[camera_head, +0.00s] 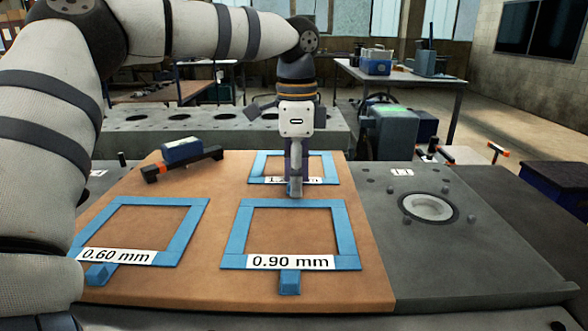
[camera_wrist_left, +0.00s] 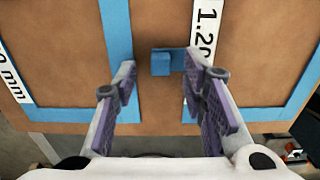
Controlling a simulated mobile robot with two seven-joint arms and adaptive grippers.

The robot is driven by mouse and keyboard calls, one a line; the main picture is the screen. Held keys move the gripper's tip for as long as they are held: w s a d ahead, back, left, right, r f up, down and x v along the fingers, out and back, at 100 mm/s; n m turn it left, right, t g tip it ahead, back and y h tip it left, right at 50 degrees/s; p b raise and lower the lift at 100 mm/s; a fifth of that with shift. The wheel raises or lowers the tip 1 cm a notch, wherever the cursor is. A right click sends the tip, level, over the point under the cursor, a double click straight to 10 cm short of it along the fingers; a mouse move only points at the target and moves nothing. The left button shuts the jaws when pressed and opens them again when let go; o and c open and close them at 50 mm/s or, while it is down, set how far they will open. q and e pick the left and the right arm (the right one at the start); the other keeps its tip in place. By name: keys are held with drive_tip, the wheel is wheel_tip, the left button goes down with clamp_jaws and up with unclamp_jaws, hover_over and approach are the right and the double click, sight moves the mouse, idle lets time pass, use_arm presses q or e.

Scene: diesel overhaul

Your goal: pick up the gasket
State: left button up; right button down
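Three blue square-frame gaskets lie flat on a brown board, each with a white label and a small tab. The 0.60 mm gasket (camera_head: 188,229) is at left, the 0.90 mm gasket (camera_head: 345,230) is at front middle, and a third gasket (camera_head: 258,166) is behind it. The third one's label is partly hidden in the head view; the left wrist view shows "1.2" on it. My left gripper (camera_head: 295,190) points down at the third gasket's tab. In the left wrist view my fingers (camera_wrist_left: 162,72) are open on either side of this tab (camera_wrist_left: 161,63); contact is not visible. My right gripper is not in view.
The brown board (camera_head: 200,285) also carries a dark bar tool with a blue block (camera_head: 182,150) at back left. A grey metal block with a round bore (camera_head: 430,207) and studs is to the right. A long grey engine block (camera_head: 190,131) runs behind.

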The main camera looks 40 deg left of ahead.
use_arm(q)
drive_tip(key=shift+f, duration=0.2)
clamp_jaws()
